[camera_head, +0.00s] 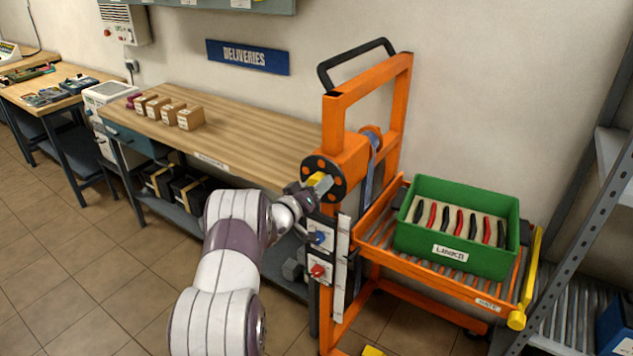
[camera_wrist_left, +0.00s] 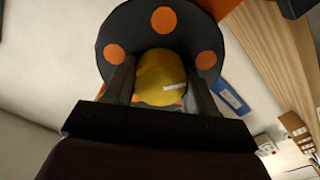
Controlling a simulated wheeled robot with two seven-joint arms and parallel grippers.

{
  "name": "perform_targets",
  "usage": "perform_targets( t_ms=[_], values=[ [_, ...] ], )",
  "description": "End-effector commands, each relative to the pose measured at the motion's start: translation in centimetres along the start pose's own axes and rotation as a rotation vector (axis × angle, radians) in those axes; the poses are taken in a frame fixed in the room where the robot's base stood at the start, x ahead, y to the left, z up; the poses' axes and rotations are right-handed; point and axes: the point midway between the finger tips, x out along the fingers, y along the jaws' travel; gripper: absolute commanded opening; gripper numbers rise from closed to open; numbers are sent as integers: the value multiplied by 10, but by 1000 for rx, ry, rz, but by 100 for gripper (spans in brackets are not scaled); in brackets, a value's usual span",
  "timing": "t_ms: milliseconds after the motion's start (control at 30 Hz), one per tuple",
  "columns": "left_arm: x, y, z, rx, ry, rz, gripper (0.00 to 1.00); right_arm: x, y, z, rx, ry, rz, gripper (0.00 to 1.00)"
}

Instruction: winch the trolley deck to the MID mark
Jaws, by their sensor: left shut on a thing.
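The orange trolley (camera_head: 343,120) stands at centre right with a black push handle on top. Its roller deck (camera_head: 384,250) carries a green crate. On the mast's left side is a black winch disc with orange dots (camera_head: 312,168) and a yellow knob (camera_head: 320,182). My left gripper (camera_head: 309,192) is shut on the yellow knob; in the left wrist view the fingers lie on both sides of the knob (camera_wrist_left: 160,75) in front of the disc (camera_wrist_left: 115,45). A white scale strip (camera_head: 341,255) runs down the mast; its marks are too small to read. My right gripper is not in view.
The green crate (camera_head: 450,254) labelled LINK holds several red and black links. A wooden bench (camera_head: 235,125) with small boxes stands to the left. A grey shelf rack (camera_head: 575,215) stands close on the right. Blue (camera_head: 319,237) and red (camera_head: 317,271) knobs sit below the winch.

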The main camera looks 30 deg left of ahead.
Motion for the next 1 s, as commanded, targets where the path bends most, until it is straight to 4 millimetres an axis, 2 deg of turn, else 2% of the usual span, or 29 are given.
perform_targets(
  t_ms=[500, 1000],
  values=[
    [0, 0, -2, -430, 2, -1, 26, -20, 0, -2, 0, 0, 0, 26],
    [0, -1, -2, -603, 4, 0, 26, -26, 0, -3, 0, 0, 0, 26]
  ],
)
